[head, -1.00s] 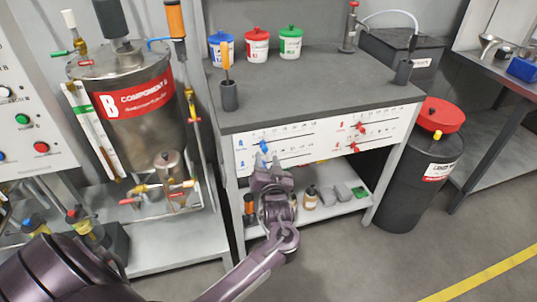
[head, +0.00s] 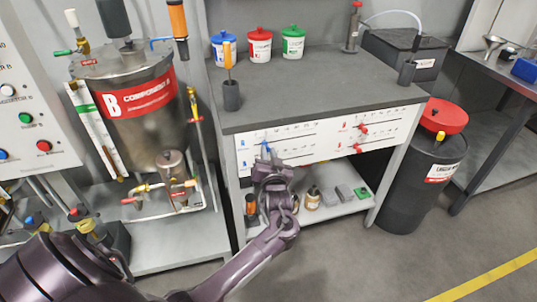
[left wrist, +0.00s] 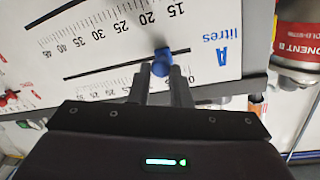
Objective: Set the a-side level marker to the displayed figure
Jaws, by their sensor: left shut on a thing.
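The a-side level marker is a small blue knob (head: 265,147) on a slot in the left half of the white scale panel (head: 313,153). In the left wrist view the blue knob (left wrist: 161,65) sits on the dark slot, near the "A litres" end of the scale. My left gripper (head: 266,160) is at the front of the panel; in the wrist view its fingers (left wrist: 165,78) are shut on the knob. The printed numbers nearest it are about 15 to 20, but I cannot tell the exact reading. No displayed figure is legible. My right gripper is not in view.
Two red markers (head: 362,128) are on the right half of the panel. Blue, red (head: 260,47) and green tubs stand on the bench top (head: 320,85). Bottles and blocks lie on the shelf (head: 325,207) below. A black drum (head: 420,180) stands right of the bench.

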